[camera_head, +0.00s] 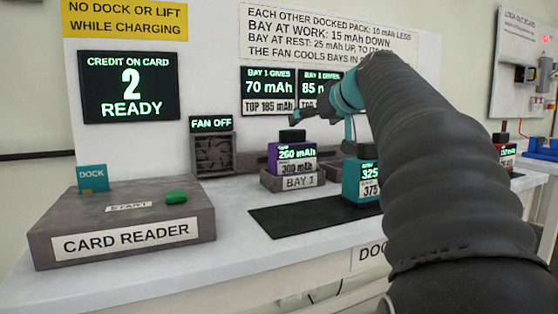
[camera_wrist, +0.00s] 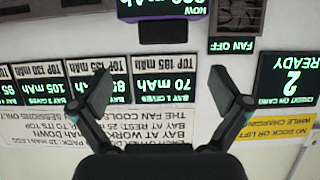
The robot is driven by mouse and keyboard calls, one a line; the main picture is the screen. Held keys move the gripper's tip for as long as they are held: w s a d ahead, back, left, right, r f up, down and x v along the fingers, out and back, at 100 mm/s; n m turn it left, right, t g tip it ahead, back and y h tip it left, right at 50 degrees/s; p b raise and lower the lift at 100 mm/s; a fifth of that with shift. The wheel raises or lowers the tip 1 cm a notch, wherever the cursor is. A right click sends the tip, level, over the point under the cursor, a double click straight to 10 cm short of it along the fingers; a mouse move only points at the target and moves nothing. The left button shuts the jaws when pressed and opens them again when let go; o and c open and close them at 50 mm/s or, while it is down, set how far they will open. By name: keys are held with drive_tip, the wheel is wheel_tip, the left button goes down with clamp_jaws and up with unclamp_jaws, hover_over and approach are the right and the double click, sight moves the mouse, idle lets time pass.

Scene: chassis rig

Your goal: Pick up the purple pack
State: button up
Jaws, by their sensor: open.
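The purple pack (camera_head: 271,160) sits upright in the Bay 1 dock (camera_head: 266,181), with a dark knob on top. Its screen reads 260 mAh over 300 mAh. In the wrist view, which is upside down, part of the purple pack (camera_wrist: 126,7) shows at the top edge. My gripper (camera_head: 305,117) is just above the pack in the head view, apart from it or nearly so; the exact gap is hard to tell. In the wrist view my gripper (camera_wrist: 160,88) has its fingers wide apart with nothing between them.
A teal pack (camera_head: 351,190) stands right of Bay 1 at a black mat (camera_head: 290,222), partly behind my arm. The card reader (camera_head: 60,215) with a green button (camera_head: 176,196) is at left. A fan box (camera_head: 212,153), reading FAN OFF, stands left of the bay. A sign forbids docking or lifting while charging.

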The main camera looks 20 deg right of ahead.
sight(293, 130)
drive_tip(key=x, duration=0.4)
drive_tip(key=shift+w+a+f, duration=0.15)
drive_tip(key=shift+w+a, duration=0.05)
drive_tip(key=shift+w, duration=0.15)
drive_tip(key=shift+p+x, duration=0.35)
drive_tip(key=shift+x, duration=2.3)
drive_tip(key=shift+w+r, duration=0.1)
drive_tip(key=shift+r, duration=0.15)
drive_tip(key=c, duration=1.8)
